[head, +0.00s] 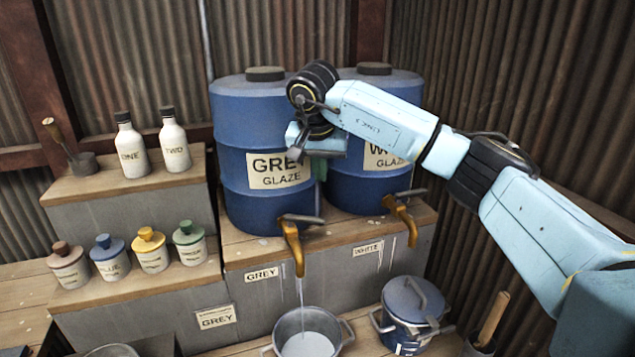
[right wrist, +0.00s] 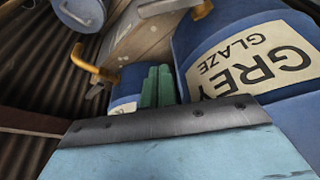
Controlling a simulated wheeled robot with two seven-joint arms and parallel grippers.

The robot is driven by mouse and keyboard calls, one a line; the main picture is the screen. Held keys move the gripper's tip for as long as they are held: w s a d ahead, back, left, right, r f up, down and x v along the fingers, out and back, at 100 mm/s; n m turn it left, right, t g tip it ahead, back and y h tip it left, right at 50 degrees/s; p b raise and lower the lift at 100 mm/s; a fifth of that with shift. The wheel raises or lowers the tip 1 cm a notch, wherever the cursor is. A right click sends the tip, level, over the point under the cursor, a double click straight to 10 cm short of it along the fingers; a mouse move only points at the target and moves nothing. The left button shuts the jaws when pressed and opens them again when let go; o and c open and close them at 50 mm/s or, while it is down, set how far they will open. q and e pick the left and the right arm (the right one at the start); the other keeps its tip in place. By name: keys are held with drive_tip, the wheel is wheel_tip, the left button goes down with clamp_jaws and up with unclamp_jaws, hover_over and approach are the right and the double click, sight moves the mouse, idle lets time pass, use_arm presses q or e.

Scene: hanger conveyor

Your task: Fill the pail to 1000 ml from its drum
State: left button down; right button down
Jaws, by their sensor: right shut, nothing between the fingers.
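The blue drum labelled GREY GLAZE (head: 240,130) stands on a wooden ledge; its label also shows in the right wrist view (right wrist: 250,55). Its orange tap (head: 293,250) has a dark lever lying crosswise, and a thin pale stream falls from the spout. The stream lands in an open metal pail (head: 345,335) below, cut by the bottom edge of the head view. Pale grey liquid (head: 308,345) lies in it; I cannot read its level. My right gripper (head: 321,170) is shut and empty, above the tap between the two drums; its green fingers show in the wrist view (right wrist: 158,86). My left gripper is out of view.
A second blue drum labelled for glaze (head: 368,190), partly behind my right arm, has its own tap (head: 403,215) with no stream. A lidded pot (head: 410,310) stands right of the pail. Small jars (head: 110,260) and bottles (head: 173,145) fill the left steps.

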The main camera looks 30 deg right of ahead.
sight(318, 218)
wheel_tip(318, 218, down, 8)
drive_tip(key=p, duration=0.1)
drive_tip(key=shift+s+a+p, duration=0.35)
drive_tip(key=shift+s+a, duration=0.1)
drive_tip(key=shift+s, duration=0.1)
drive_tip(key=shift+s+a, duration=0.5)
drive_tip(key=shift+s, duration=0.05)
drive_tip(key=shift+w+d, duration=0.1)
drive_tip(key=shift+w, duration=0.05)
